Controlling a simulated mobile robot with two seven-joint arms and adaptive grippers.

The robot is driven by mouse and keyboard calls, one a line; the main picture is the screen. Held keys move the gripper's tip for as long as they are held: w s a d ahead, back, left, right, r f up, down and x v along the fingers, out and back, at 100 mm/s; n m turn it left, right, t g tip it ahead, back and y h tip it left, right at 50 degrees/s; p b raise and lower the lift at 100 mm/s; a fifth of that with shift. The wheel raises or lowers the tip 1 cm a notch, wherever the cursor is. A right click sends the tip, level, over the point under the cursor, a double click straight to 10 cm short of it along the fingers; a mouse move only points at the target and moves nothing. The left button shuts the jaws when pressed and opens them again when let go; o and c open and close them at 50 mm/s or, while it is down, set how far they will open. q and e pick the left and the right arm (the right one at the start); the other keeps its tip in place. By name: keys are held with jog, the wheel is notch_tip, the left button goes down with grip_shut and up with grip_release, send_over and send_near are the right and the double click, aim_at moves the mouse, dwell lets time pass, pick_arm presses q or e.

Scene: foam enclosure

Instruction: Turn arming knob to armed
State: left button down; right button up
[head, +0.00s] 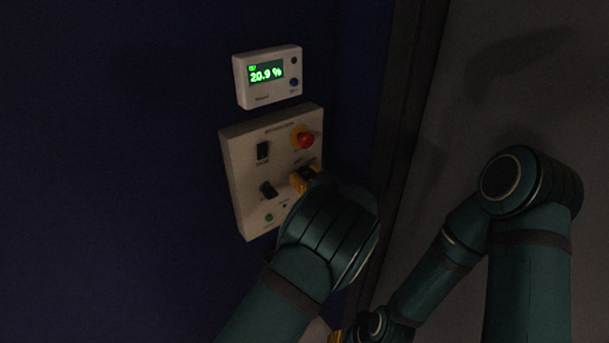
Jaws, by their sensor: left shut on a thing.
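A pale control panel (239,163) is mounted on the dark blue wall. My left gripper (303,177), with yellow fingers, is at the right side of this panel, just below the red mushroom button. It is shut on what appears to be the arming knob, which the fingers and wrist hide, so its setting cannot be read. Another black knob (268,189) shows to the left of the gripper, tilted. My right gripper (335,337) shows only as a bit of yellow at the bottom edge, away from the panel; its fingers cannot be made out.
A red mushroom button (304,140) on a yellow base sits close above my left gripper. A black rocker switch (263,150) and a green light (269,217) are on the panel's left side. A white meter (268,77) reading 20.9 % hangs above. A dark post (405,110) stands right.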

pick_arm(q)
jog(key=shift+a+r+m+p, duration=0.1)
jog(key=shift+m+p, duration=0.7)
jog(key=shift+m, duration=0.2)
jog(key=m+p, duration=0.2)
jog(key=m, duration=0.1)
jog(key=shift+m, duration=0.3)
jog(key=m+p, duration=0.1)
jog(key=m, duration=0.2)
jog(key=shift+p, duration=0.3)
jog(key=shift+a+m+p, duration=0.1)
jog(key=shift+m+p, duration=0.35)
jog(key=shift+m, duration=1.25)
jog(key=c, duration=0.5)
grip_release()
